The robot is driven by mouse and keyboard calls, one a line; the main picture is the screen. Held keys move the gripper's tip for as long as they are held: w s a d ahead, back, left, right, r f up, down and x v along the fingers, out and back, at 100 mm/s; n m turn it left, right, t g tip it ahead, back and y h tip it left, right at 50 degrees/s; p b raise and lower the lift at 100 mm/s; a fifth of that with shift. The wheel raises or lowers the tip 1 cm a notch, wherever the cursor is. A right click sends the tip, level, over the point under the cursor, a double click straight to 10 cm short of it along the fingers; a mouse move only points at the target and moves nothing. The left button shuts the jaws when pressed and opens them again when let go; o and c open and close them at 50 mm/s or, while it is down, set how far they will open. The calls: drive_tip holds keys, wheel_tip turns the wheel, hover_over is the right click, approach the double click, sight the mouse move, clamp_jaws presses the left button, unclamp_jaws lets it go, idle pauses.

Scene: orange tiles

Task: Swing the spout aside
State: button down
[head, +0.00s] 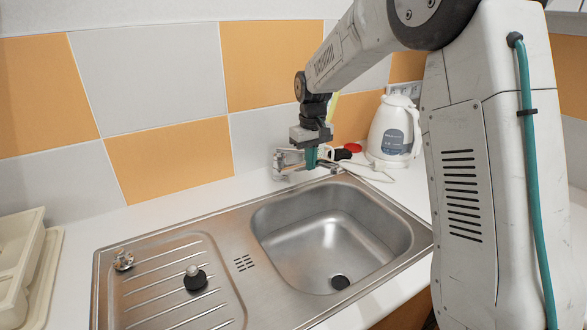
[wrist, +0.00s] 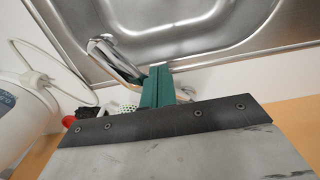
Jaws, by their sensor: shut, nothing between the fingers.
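More chrome of the tap shows right of the fingers.
The steel sink (head: 262,218) has its basin at right and a drainer at left, with a dark stopper (head: 195,279) and a small clear item (head: 123,261) on it. A white kettle (head: 393,132) with a cord and a red lid (head: 353,147) stand right of the tap. The tiled wall is close behind.

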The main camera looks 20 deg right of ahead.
drive_tip(key=shift+w+d, duration=2.5)
drive_tip(key=shift+d, duration=0.75)
wheel_tip(320, 180, up, 9)
drive_tip(key=s, duration=0.1)
drive_tip(key=shift+s+a, duration=0.25)
drive_tip(key=s+a, duration=0.3)
drive_tip(key=s, duration=1.1)
drive_tip(key=s+a+m, duration=0.1)
drive_tip(key=s+a, duration=0.1)
drive_tip(key=s, duration=1.3)
drive_tip(key=s+a+m+t, duration=0.1)
drive_tip(key=s+a, duration=0.2)
drive_tip(key=s, duration=1.1)
drive_tip(key=shift+s+a+f, duration=0.3)
drive_tip(key=shift+s+f, duration=0.1)
